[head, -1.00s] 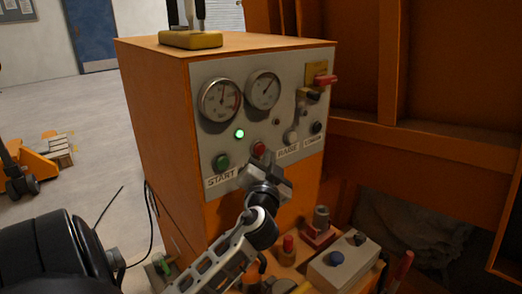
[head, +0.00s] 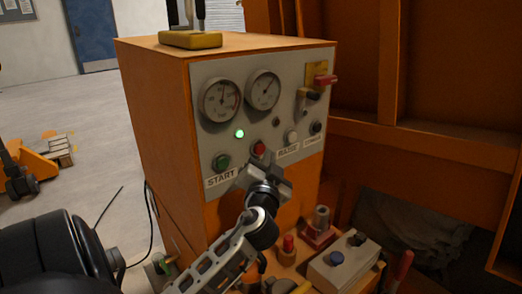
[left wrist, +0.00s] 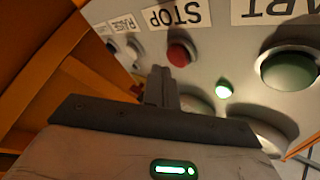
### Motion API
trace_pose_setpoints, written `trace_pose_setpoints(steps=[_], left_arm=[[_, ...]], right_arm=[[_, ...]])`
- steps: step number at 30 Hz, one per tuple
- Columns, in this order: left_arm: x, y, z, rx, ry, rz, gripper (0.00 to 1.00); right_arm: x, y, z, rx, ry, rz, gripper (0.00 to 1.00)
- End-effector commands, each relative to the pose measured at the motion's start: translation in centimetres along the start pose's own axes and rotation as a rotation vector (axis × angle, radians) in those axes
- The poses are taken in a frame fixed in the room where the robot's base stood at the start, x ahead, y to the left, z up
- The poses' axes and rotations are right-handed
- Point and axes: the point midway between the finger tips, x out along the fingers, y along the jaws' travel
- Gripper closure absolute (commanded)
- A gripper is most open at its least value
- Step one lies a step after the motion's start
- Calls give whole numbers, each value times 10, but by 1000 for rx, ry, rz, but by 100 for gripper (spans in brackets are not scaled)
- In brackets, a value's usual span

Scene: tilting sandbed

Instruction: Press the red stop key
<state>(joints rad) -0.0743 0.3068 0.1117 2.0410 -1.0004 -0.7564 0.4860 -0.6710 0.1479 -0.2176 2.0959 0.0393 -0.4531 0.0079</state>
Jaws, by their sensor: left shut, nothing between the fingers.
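The red stop key (head: 259,148) is a round red button on the grey panel of an orange cabinet, right of the green start button (head: 222,161). In the left wrist view the panel appears upside down, with the red key (left wrist: 181,54) beside its STOP label (left wrist: 178,16). My left gripper (head: 262,167) is shut and empty, just below and in front of the red key in the head view. Its fingertips (left wrist: 162,73) also show in the left wrist view, close to the key. I cannot tell whether they touch it. My right gripper is not in view.
A lit green lamp (head: 239,133) and two gauges sit above the buttons. White and black buttons are to the right, with a red-handled lever (head: 325,80) higher up. A grey box with blue and black knobs (head: 340,262) and other controls stand below the panel.

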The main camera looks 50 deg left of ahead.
Motion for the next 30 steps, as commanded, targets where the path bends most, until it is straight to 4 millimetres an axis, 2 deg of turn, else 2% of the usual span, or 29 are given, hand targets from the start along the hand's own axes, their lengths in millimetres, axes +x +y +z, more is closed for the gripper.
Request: trace_pose_setpoints(steps=[30], left_arm=[[6,-5,5,0,0,0,100]], right_arm=[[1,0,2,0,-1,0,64]])
